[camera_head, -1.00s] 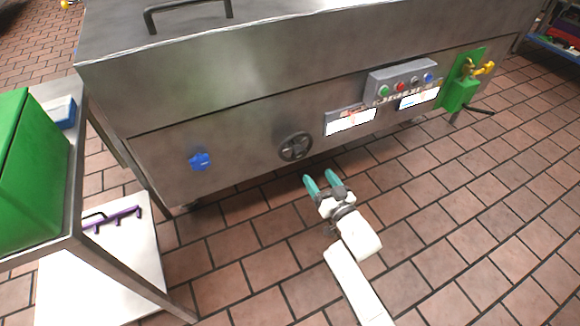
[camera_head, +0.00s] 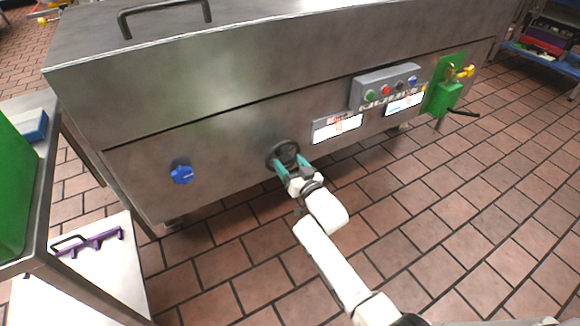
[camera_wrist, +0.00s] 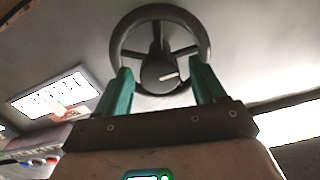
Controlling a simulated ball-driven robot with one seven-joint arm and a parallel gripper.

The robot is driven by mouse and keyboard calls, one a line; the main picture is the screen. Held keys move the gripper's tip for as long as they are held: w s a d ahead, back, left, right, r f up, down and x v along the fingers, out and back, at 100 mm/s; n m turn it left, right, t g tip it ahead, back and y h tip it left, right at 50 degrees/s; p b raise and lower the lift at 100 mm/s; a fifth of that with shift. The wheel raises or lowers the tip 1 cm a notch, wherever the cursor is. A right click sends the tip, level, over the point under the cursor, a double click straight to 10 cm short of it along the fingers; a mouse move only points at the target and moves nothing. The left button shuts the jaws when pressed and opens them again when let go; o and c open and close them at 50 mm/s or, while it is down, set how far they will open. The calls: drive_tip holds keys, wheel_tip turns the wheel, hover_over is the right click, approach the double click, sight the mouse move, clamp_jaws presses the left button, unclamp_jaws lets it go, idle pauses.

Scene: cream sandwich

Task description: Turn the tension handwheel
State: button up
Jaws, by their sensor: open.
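The tension handwheel (camera_head: 284,152) is a dark round wheel with spokes on the front panel of the steel machine. In the wrist view the handwheel (camera_wrist: 157,40) shows its rim, several spokes and a hub with a pale mark. My gripper (camera_head: 290,164) has teal fingers and is open in front of the wheel's lower part. In the wrist view the fingertips of my gripper (camera_wrist: 163,72) stand apart, one on each side of the hub, over the lower rim. I cannot tell whether they touch it.
A blue knob (camera_head: 181,173) is left of the wheel. A label plate (camera_head: 337,128) and a grey button box (camera_head: 386,86) are to the right. A green bracket with a crank (camera_head: 445,97) is farther right. A steel table (camera_head: 45,190) stands at the left. The tiled floor in front is clear.

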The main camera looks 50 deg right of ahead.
drive_tip(key=c, duration=1.1)
drive_tip(key=shift+o, duration=0.2)
drive_tip(key=n+b, duration=0.1)
drive_tip(key=n, duration=0.3)
drive_tip(key=shift+a+f+n, duration=0.1)
drive_tip(key=shift+n, duration=0.2)
drive_tip(key=shift+n+b, duration=0.7)
drive_tip(key=shift+n, duration=1.3)
drive_tip(key=o, duration=1.1)
drive_tip(key=shift+c, duration=0.2)
